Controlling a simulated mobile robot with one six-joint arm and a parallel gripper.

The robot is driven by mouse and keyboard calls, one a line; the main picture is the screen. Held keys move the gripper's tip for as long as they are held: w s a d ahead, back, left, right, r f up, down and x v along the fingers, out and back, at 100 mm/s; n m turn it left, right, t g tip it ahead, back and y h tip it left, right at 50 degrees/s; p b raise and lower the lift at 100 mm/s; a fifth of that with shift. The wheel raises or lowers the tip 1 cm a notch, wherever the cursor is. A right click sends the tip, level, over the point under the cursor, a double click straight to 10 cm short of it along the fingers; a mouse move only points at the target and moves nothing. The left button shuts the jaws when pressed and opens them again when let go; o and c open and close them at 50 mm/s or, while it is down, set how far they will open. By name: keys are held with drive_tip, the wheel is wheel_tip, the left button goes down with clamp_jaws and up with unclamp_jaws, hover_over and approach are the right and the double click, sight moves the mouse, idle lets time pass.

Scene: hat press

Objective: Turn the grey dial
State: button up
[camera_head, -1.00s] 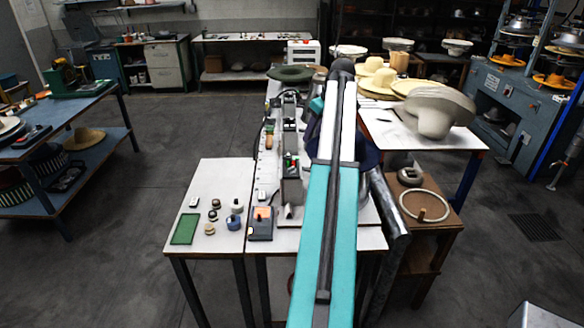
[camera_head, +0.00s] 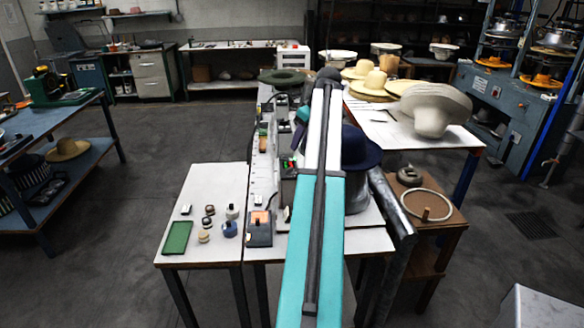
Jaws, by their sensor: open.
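My arm reaches away from me over the hat press bench, and its teal and dark wrist end (camera_head: 302,116) shows just left of the white link. The jaws are hidden behind the arm or too small to make out. I cannot pick out the grey dial for certain. The press's narrow control strip (camera_head: 265,150) runs along the bench left of the arm, with small dark, green and red parts. A dark blue hat (camera_head: 358,150) sits on the press right of the arm, partly covered by it.
A white side table (camera_head: 205,183) holds a green pad (camera_head: 177,237), a pale grey knob-like piece (camera_head: 232,211), a blue one (camera_head: 229,229) and other small pieces. A wooden stand (camera_head: 440,240) is at right. Floor is clear at left.

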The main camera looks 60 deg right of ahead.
drive_tip(key=shift+d+f, duration=0.1)
drive_tip(key=p, duration=0.4)
approach(290, 169)
drive_tip(key=shift+x, duration=3.9)
drive_tip(key=shift+w+d, duration=0.1)
drive_tip(key=c, duration=0.9)
drive_tip(key=shift+a, duration=0.45)
drive_tip(key=shift+c, duration=0.8)
drive_tip(key=shift+d+f, duration=0.1)
drive_tip(key=shift+d, duration=0.25)
